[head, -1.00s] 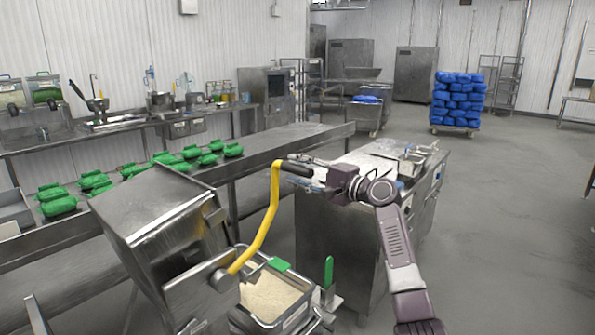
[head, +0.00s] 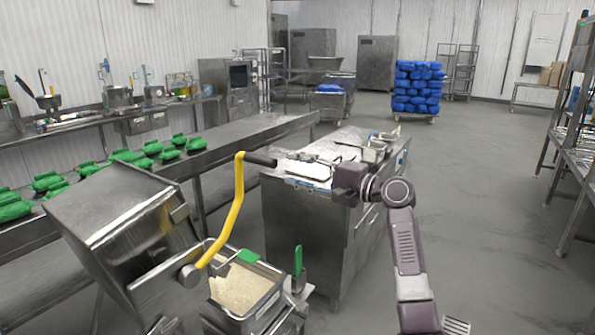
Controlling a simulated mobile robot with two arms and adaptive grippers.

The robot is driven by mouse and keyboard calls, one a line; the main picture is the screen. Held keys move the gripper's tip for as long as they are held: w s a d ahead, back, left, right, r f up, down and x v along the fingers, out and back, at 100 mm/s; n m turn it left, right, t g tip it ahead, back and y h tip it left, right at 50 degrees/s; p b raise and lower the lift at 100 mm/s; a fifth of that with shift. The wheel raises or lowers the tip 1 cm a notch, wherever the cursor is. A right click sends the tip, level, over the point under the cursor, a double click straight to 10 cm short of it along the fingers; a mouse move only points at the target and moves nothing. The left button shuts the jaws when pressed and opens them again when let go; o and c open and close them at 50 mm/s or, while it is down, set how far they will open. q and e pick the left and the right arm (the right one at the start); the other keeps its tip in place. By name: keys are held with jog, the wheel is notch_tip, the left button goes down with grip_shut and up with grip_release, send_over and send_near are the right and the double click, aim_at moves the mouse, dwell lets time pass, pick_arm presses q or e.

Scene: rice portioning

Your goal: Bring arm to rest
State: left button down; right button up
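My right gripper (head: 290,168) is at the middle of the head view, its arm coming up from the lower right. Its fingers point left and look spread apart, with nothing seen between them. They are hard to make out against the steel bench behind. The yellow crank handle (head: 237,205) with its black grip (head: 260,160) stands just left of the fingertips and appears apart from them. The crank is fixed to a tilted steel hopper (head: 115,220). My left gripper is not in view.
A steel container of rice (head: 240,290) sits below the crank. A steel cabinet (head: 305,235) stands behind my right gripper. Green packs (head: 130,156) lie on the long steel table (head: 240,135) at left. A shelf rack (head: 575,150) stands at right. The floor (head: 480,200) between is clear.

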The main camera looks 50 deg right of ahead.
dwell(0.6)
